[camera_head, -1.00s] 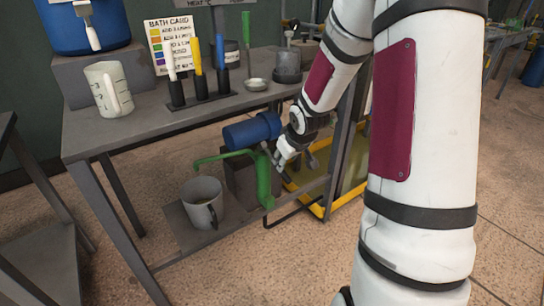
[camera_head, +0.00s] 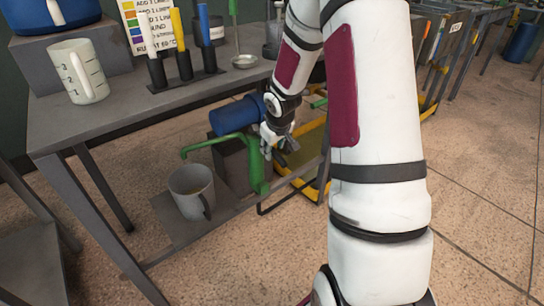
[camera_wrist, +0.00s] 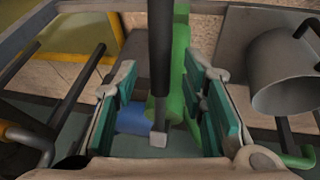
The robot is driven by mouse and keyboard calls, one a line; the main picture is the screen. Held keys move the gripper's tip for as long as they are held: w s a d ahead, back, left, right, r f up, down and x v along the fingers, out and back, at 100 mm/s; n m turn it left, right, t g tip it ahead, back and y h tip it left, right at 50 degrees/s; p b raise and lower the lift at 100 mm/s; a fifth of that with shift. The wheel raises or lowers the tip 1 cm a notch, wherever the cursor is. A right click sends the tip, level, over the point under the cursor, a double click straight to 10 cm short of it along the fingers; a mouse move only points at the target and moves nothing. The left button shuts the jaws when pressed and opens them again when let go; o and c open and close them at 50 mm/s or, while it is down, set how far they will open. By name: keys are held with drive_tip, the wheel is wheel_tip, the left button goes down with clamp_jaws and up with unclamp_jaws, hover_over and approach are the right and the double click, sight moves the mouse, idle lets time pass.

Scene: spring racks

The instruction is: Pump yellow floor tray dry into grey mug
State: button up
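The grey mug (camera_head: 190,192) stands on the low shelf, left of the green pump (camera_head: 254,165). The pump's spout reaches left above the mug. The mug also shows at the right of the wrist view (camera_wrist: 268,72). The yellow floor tray (camera_head: 312,190) lies on the floor right of the pump, partly hidden by my arm; its corner shows top left in the wrist view (camera_wrist: 112,35). My gripper (camera_head: 276,146) is at the pump's right side. In the wrist view its teal-padded fingers (camera_wrist: 165,108) are apart, with a dark rod (camera_wrist: 160,65) between them, touching neither visibly.
A blue cylinder (camera_head: 232,116) sits behind the pump. The workbench (camera_head: 120,105) above holds a white measuring jug (camera_head: 85,75), a rack of coloured tools (camera_head: 187,82) and a small dish (camera_head: 244,62). Open floor (camera_head: 470,180) lies to the right.

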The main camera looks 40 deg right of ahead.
drive_tip(key=shift+b+x, duration=0.4)
drive_tip(key=shift+x, duration=1.1)
clamp_jaws()
